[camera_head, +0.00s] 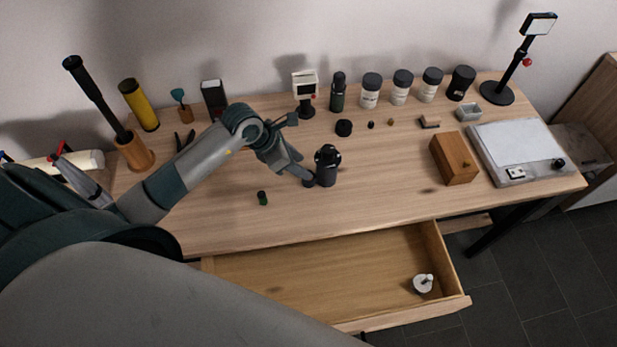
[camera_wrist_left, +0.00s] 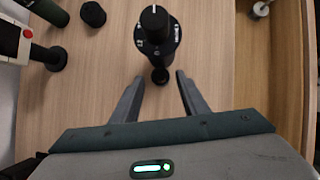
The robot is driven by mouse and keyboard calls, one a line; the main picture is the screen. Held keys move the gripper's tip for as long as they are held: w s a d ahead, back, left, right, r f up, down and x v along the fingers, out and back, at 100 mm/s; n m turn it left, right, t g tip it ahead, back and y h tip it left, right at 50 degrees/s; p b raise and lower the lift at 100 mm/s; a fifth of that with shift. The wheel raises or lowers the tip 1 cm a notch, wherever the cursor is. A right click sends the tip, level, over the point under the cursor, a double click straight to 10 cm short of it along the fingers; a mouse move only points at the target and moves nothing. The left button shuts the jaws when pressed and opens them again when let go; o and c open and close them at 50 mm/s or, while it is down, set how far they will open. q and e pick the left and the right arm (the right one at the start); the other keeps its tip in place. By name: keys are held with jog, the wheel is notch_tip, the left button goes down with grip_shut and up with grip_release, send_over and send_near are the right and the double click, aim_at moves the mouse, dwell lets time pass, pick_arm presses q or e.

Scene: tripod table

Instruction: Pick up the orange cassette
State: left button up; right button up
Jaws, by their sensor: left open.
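A tiny orange-brown item (camera_head: 390,122) stands at the back middle of the table; it may be the orange cassette, but it is too small to be sure. A small black item (camera_head: 371,125) stands to its left. My left gripper (camera_head: 299,168) is open, low over the table's middle, well in front and left of the orange-brown item. A black device with a dial (camera_head: 327,165) stands just beyond its fingers. In the left wrist view the device (camera_wrist_left: 157,35) has its round end near the gap between my fingertips (camera_wrist_left: 160,77), with nothing clearly gripped. My right gripper is out of view.
A small green-marked cylinder (camera_head: 262,198) stands near the front. Several jars (camera_head: 402,88) line the back. A wooden box (camera_head: 454,158) and a light panel (camera_head: 520,150) are at right. The open drawer (camera_head: 320,275) juts out in front, holding a small white-based object (camera_head: 423,284).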

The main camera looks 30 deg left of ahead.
pick_arm(q)
jog(key=b+x, duration=0.2)
jog(key=x, duration=0.2)
jog(key=shift+a+f, duration=0.1)
jog(key=shift+f, duration=0.15)
grip_shut()
